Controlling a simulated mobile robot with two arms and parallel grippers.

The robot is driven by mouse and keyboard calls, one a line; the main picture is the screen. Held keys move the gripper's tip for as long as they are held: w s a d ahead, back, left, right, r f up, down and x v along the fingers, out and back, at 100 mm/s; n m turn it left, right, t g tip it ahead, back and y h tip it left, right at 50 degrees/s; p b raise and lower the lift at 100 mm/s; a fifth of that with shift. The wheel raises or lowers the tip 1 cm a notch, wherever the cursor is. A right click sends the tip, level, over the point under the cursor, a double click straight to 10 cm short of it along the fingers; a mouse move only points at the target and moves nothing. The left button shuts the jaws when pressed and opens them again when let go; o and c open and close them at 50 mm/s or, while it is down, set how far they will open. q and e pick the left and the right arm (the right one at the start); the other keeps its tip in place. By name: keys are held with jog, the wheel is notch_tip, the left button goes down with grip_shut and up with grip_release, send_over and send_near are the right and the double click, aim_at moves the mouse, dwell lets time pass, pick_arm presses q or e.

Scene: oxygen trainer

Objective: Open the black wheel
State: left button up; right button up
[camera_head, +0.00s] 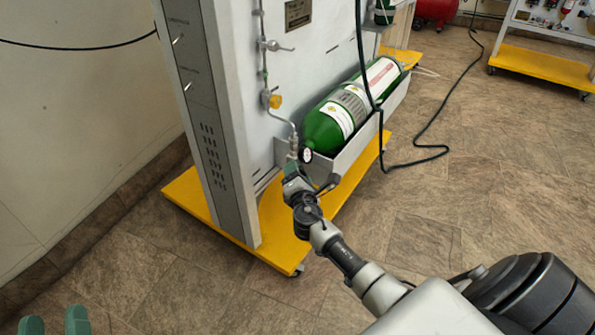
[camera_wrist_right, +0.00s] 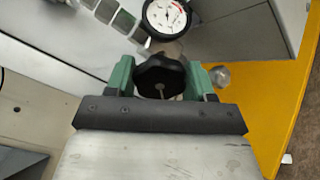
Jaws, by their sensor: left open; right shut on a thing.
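The black wheel (camera_wrist_right: 160,76) is a dark lobed knob that shows in the right wrist view, just below a round pressure gauge (camera_wrist_right: 166,18). My right gripper (camera_wrist_right: 162,80) has its green fingers on both sides of the wheel and is shut on it. In the head view my right gripper (camera_head: 292,170) is at the front end of the green cylinder (camera_head: 324,127), by the small gauge (camera_head: 306,155); the wheel is hidden there. My left gripper (camera_head: 54,322) is open and empty at the bottom left corner, with only its green fingertips in view.
The cylinder lies in a grey tray (camera_head: 362,137) on a grey panel stand with a yellow base (camera_head: 275,225). A metal pipe with a yellow valve (camera_head: 274,101) runs down the panel. A dark hose (camera_head: 430,146) lies on the floor at the right. The floor in front is clear.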

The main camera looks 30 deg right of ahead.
jog(key=n+p, duration=0.1)
jog(key=n, duration=0.2)
jog(key=shift+a+n+p, duration=0.1)
jog(key=shift+n+p, duration=0.25)
jog(key=shift+n, duration=0.05)
jog(key=n+p, duration=0.1)
jog(key=n, duration=0.2)
jog(key=shift+p, duration=0.35)
pick_arm(q)
jog(key=s+a+f+g+y, duration=0.3)
jog(key=s+f+g, duration=0.1)
jog(key=f+g, duration=0.7)
jog(key=shift+f, duration=0.3)
pick_arm(e)
jog(key=shift+f+n, duration=0.1)
jog(key=shift+n, duration=0.7)
pick_arm(q)
jog(key=shift+a, duration=0.1)
pick_arm(e)
jog(key=o, duration=0.9)
